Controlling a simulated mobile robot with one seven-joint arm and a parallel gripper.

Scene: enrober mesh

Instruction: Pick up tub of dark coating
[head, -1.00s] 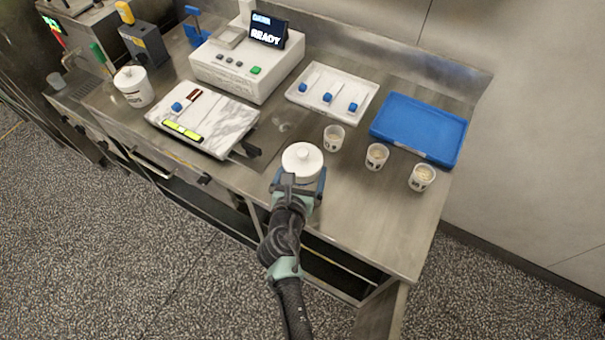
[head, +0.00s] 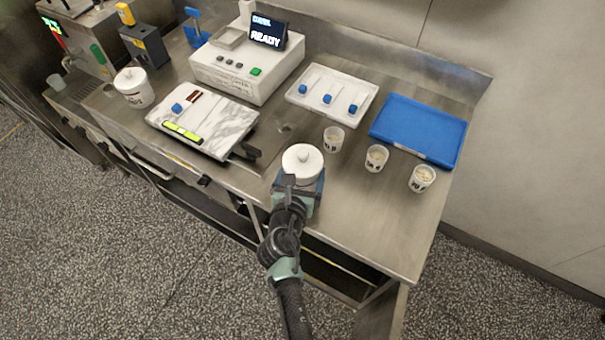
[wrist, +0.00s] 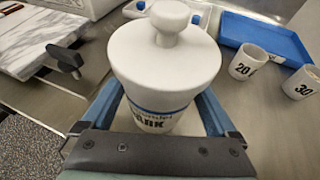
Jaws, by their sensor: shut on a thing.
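The tub of dark coating (head: 302,160) is a white lidded tub with a round knob on top. It stands upright near the front edge of the bench in the head view. In the wrist view the tub (wrist: 163,68) fills the middle, with a blue line and dark print ending in "ARK" on its side. My gripper (head: 301,183) is shut on the tub, with one blue finger on each side of its body. The tub's underside is hidden, so I cannot tell whether it touches the bench.
Several printed cups (head: 377,157) stand to the right, near a blue tray (head: 420,128). A marble-topped board (head: 215,128) with a dark handle lies to the left. A white machine (head: 240,72) stands behind.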

